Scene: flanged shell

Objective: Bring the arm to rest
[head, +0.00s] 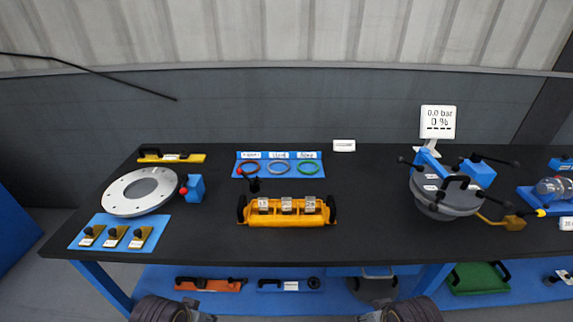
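Dark ribbed parts of my own two arms show at the bottom edge, one left of centre and one right of centre. Both stay below the front edge of the black table (300,243). Neither gripper's fingertips are in view, so I cannot see whether they are open or hold anything. On the table, the round grey shell (440,205) with a blue bar and black handles stands at the right. A grey flange ring (117,200) lies at the left.
A yellow carrier (287,217) with several blocks sits mid-table. Behind it is a blue tray (279,177) with coloured rings. A gauge sign (438,121) reads 0.0 bar, 0 %. A blue block (195,188) stands by the ring. The lower shelf (225,300) holds tools.

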